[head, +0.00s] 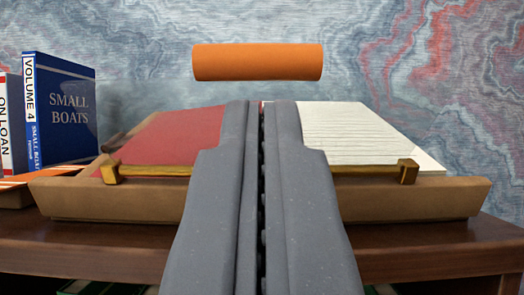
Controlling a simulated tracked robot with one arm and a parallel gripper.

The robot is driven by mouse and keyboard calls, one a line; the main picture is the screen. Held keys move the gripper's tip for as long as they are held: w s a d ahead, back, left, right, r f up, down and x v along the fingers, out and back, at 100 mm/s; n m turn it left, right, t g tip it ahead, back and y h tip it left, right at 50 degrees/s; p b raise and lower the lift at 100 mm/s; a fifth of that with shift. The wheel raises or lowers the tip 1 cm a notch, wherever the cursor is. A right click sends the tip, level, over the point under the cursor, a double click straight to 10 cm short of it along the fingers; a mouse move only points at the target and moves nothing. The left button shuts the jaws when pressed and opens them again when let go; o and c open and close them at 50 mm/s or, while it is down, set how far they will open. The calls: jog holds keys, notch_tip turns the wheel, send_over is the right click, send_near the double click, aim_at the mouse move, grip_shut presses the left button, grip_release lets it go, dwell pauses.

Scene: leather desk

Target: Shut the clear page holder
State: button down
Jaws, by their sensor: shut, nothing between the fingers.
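The clear page holder's sheet cannot be made out against the background. An orange cylindrical bar (258,62), which may be its handle, lies level above and behind the open book, with no visible support. The book has a red left side (165,135) and a lined white right page (355,135). It rests in a brown cradle (430,198) with brass catches at the front left (110,170) and front right (408,171). My gripper (262,104) is shut and empty. Its grey fingers point forward over the book's middle, with tips below the orange bar in the picture, and hide the centre.
Upright books stand at the left, including a blue one (68,110) and a white-spined one (12,125). An orange striped thing (30,182) lies beside the cradle. The dark wooden desk (440,240) runs along the front. A marbled wall (430,60) is behind.

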aim_at(261, 76)
jog(key=shift+x, duration=1.4)
jog(key=shift+w+r, duration=0.1)
jog(key=shift+w, duration=0.1)
